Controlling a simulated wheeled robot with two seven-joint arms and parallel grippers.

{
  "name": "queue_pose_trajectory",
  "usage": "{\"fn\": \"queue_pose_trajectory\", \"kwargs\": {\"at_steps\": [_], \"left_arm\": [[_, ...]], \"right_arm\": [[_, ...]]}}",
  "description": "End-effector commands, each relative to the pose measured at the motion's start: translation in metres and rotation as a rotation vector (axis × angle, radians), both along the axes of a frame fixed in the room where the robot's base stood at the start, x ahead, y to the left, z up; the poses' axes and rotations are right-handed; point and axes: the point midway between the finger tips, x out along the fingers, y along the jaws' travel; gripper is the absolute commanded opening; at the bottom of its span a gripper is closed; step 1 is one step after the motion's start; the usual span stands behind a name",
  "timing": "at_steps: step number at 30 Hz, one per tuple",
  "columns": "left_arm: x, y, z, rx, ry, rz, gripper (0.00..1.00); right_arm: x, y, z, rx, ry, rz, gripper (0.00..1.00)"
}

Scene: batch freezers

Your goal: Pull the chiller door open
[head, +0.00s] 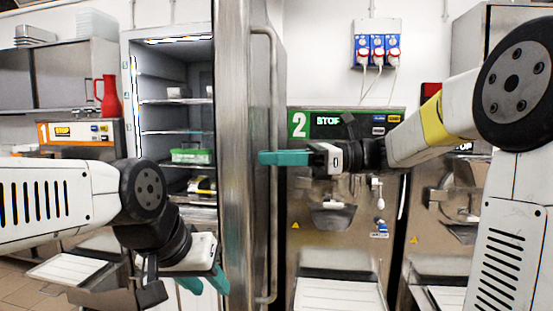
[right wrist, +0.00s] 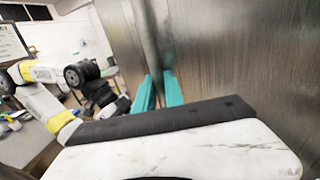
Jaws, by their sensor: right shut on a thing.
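The chiller (head: 147,48) stands at the left of centre in the head view. Its steel door (head: 233,120) stands open, seen nearly edge-on, and shelves show inside. A vertical bar handle (head: 270,215) runs along the door's right-hand face. My right gripper (head: 268,158) is shut on the handle at mid-height. In the right wrist view its teal fingers (right wrist: 160,92) lie on either side of the bar (right wrist: 150,40), close to the brushed steel face. My left gripper (head: 207,284) hangs low in front of the chiller, fingers apart and empty.
Inside the chiller are a green tub (head: 192,156) and other items on shelves. Batch freezer 2 (head: 340,200) stands right behind my right gripper, with a white tray (head: 338,293) low down. Freezer 1 (head: 80,132) with a red jug (head: 108,97) is at the left.

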Motion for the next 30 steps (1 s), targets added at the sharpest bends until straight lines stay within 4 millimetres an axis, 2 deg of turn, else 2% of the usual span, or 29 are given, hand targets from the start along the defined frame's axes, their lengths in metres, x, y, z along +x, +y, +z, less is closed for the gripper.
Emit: {"fn": "queue_pose_trajectory", "kwargs": {"at_steps": [14,15,16,26,30], "left_arm": [[0.0,0.0,0.0,0.0,0.0,0.0,0.36],[0.0,0.0,0.0,0.0,0.0,0.0,0.36],[0.0,0.0,0.0,0.0,0.0,0.0,0.36],[0.0,0.0,0.0,0.0,0.0,0.0,0.36],[0.0,0.0,0.0,0.0,0.0,0.0,0.36]], "right_arm": [[0.001,0.0,0.0,0.0,0.0,-0.002,0.0],[0.001,0.0,0.0,0.0,0.0,-0.002,0.17],[0.001,0.0,0.0,0.0,0.0,-0.002,0.22],[0.002,-0.002,0.0,-0.001,0.0,-0.002,0.22],[0.004,-0.017,0.0,0.0,0.001,-0.006,0.22]]}}
